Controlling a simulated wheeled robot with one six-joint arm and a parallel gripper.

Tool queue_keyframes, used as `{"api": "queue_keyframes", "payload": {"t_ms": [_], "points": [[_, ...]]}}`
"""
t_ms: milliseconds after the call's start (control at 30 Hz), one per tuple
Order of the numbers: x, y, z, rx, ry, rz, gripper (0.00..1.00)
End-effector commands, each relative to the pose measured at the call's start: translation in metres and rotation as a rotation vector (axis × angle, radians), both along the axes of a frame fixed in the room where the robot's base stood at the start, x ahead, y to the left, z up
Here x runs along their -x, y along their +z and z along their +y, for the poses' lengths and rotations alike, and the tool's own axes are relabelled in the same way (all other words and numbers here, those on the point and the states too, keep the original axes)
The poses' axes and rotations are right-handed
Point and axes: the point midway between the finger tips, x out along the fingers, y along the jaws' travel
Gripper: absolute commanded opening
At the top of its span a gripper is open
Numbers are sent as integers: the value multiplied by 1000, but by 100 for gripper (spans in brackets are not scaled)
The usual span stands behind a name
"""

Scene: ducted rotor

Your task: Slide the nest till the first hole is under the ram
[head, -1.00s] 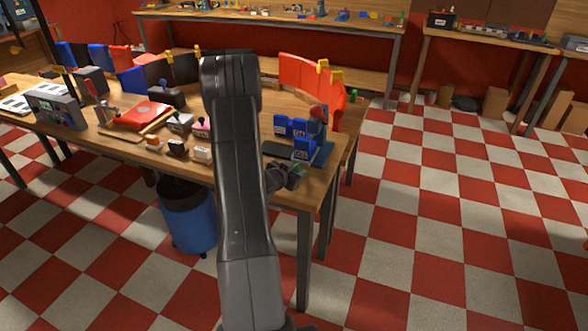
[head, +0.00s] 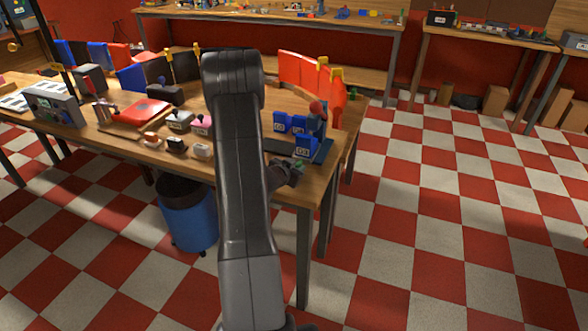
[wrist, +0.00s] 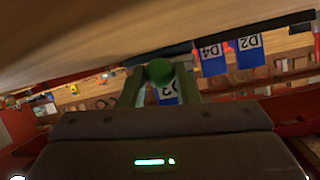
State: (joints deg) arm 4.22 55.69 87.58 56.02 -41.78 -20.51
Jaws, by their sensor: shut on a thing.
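My gripper (wrist: 161,80) is shut on a round green knob (wrist: 160,72) in the wrist view. In the head view my gripper (head: 285,174) is small and dark at the table's front right edge, with a bit of green at its tip. The ram and the holes cannot be made out.
Blue labelled blocks stand by the device; D4 (wrist: 212,62) and D2 (wrist: 247,50) show in the wrist view, and a third is partly behind the gripper. Red panels (head: 300,71) stand behind. Several small items sit left of my arm. The floor at right is clear.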

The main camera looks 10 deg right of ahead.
Motion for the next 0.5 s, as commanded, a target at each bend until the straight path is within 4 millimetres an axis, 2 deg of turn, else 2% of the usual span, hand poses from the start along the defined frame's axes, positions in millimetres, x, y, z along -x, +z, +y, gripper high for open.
{"api": "queue_keyframes", "payload": {"t_ms": [133, 167, 267, 500], "points": [[0, 0, 1, -1, 0, 0, 0], [0, 0, 1, -1, 0, 0, 31], [0, 0, 1, -1, 0, 0, 50], [0, 0, 1, -1, 0, 0, 50]]}}
